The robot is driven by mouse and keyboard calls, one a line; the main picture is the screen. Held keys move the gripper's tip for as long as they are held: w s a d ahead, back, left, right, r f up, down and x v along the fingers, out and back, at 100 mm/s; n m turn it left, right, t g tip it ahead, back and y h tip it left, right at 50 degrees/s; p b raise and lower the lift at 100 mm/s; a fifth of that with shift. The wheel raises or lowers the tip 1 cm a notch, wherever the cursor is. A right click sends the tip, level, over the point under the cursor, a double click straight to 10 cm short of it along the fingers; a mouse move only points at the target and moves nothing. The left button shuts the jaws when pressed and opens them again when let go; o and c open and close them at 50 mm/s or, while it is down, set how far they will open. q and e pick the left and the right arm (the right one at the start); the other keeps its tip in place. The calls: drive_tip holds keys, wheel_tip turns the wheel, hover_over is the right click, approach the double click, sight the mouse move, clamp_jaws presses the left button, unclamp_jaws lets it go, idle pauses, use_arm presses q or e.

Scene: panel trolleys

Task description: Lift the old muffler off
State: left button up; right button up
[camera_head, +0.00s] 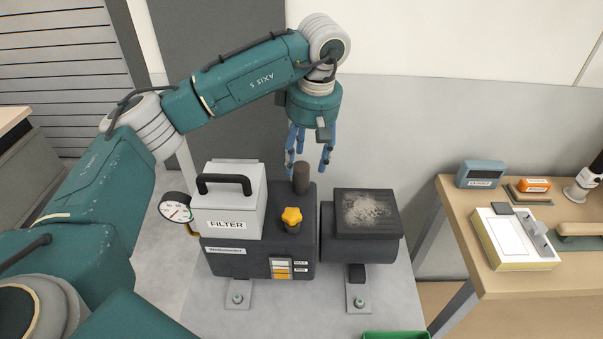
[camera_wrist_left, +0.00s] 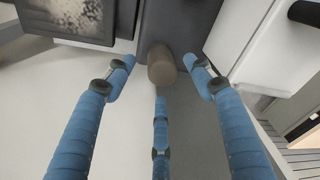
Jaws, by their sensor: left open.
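The old muffler (camera_head: 301,178) looks like a dark brown upright cylinder on top of the dark pump (camera_head: 250,262). In the left wrist view the muffler (camera_wrist_left: 161,65) shows as a grey-brown cylinder between the fingers. My left gripper (camera_head: 307,168) has blue jointed fingers pointing down, just behind and above the muffler. In the left wrist view the open gripper (camera_wrist_left: 160,78) has a finger on either side of the muffler and a third below it in the picture. I cannot tell whether any finger touches it. My right gripper is not in view.
A dial gauge (camera_head: 175,209) is at the left. A dark motor (camera_head: 360,250) sits right. A wooden bench (camera_head: 455,205) holds several items.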

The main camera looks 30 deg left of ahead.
sight(301, 166)
use_arm(q)
drive_tip(key=f, duration=0.1)
drive_tip(key=a+f+p, duration=0.1)
drive_tip(key=f, duration=0.1)
drive_tip(key=shift+f, duration=0.55)
drive_tip(key=shift+w, duration=0.1)
drive_tip(key=c, duration=1.2)
drive_tip(key=shift+r, duration=0.1)
